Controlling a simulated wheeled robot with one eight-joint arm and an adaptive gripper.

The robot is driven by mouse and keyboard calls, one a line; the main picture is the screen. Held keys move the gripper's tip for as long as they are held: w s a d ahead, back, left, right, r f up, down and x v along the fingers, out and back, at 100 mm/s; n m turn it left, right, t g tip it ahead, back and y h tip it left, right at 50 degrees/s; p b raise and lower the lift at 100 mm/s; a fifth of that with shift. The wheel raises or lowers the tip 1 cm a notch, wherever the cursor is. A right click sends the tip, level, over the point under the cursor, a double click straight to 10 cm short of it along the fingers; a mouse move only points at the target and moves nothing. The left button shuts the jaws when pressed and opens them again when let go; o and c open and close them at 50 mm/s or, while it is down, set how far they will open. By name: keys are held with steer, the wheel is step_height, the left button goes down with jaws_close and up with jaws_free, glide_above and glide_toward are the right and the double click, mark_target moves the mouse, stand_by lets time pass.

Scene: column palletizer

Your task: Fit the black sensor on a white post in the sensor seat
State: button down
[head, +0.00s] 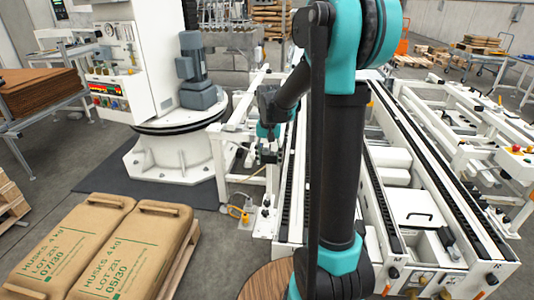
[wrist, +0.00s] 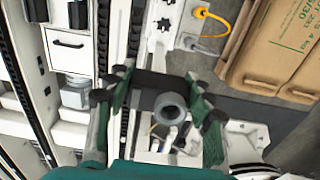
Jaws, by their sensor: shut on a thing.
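In the wrist view, my gripper (wrist: 163,98) is shut on the black sensor (wrist: 150,84), a dark block with a round grey barrel (wrist: 170,108) facing the camera. Its fingers press on the block from both sides. In the head view, my gripper (head: 267,147) is small, at the near left end of the conveyor, with the dark sensor (head: 268,157) at its tip, above a white upright. A white bracket plate (wrist: 158,42) with a dark star knob shows above the sensor in the wrist view. The seat itself I cannot make out clearly; the fingers and sensor hide part of the area behind.
A yellow cable and plug (head: 240,212) hang beside the conveyor's end (head: 262,222). Husk sacks (head: 75,250) lie on a pallet at lower left. A white machine column with a round base (head: 178,125) stands behind. The conveyor frame (head: 425,160) fills the right.

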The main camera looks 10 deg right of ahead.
mark_target(269, 176)
steer(key=shift+f, duration=4.4)
steer(key=c, duration=0.5)
jaws_free()
steer(key=shift+c, duration=0.2)
steer(key=shift+r, duration=0.1)
step_height(269, 176, up, 12)
steer(key=shift+f, duration=0.1)
